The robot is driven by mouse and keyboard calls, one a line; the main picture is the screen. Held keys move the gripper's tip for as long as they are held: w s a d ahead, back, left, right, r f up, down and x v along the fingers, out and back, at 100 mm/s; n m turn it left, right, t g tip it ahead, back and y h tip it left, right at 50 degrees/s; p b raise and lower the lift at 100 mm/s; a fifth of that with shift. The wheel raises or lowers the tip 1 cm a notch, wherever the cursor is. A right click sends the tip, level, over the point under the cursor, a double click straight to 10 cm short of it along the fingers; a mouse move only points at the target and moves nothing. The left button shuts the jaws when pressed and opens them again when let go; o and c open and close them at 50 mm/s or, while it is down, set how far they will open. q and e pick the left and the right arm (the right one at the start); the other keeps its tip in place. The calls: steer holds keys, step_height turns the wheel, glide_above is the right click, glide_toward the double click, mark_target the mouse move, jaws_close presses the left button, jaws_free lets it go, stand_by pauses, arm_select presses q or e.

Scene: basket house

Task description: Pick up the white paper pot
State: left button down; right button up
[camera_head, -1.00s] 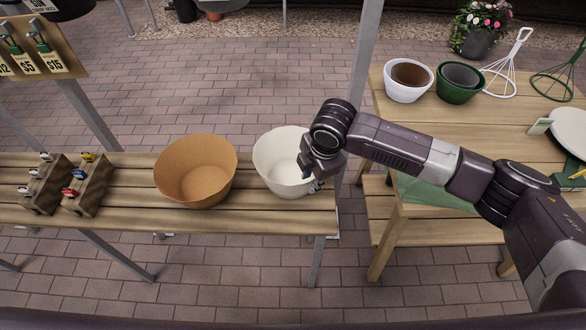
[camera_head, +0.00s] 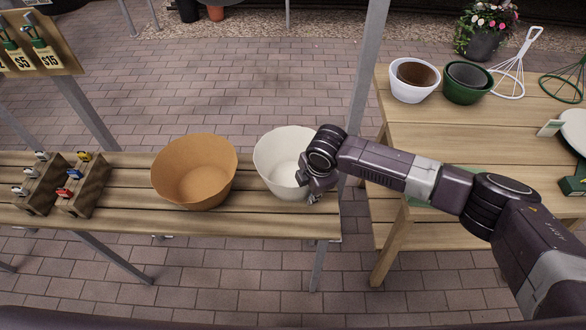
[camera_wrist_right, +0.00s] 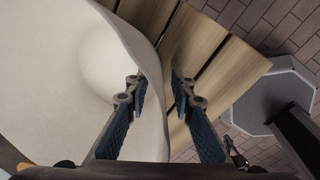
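The white paper pot (camera_head: 279,158) stands upright on the slatted wooden bench, at its right end, in the head view. My right gripper (camera_head: 311,197) is at the pot's right side in the head view, its fingers mostly hidden by the wrist. In the right wrist view the right gripper (camera_wrist_right: 157,88) is open. The pot's wall (camera_wrist_right: 140,60) runs between its two fingers, one finger inside the pot and one outside over the bench. A gap shows between the wall and the outer finger. My left gripper is not in view.
A brown pot (camera_head: 194,172) stands just left of the white one on the bench (camera_head: 130,200). Small wooden racks (camera_head: 85,187) sit farther left. A metal post (camera_head: 366,75) rises behind my right arm. A wooden table (camera_head: 450,125) with smaller pots is at the right.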

steer(key=shift+w+a+f, duration=0.1)
steer(key=shift+f, duration=0.6)
steer(key=shift+c, duration=0.7)
jaws_close()
steer(key=shift+r, duration=0.15)
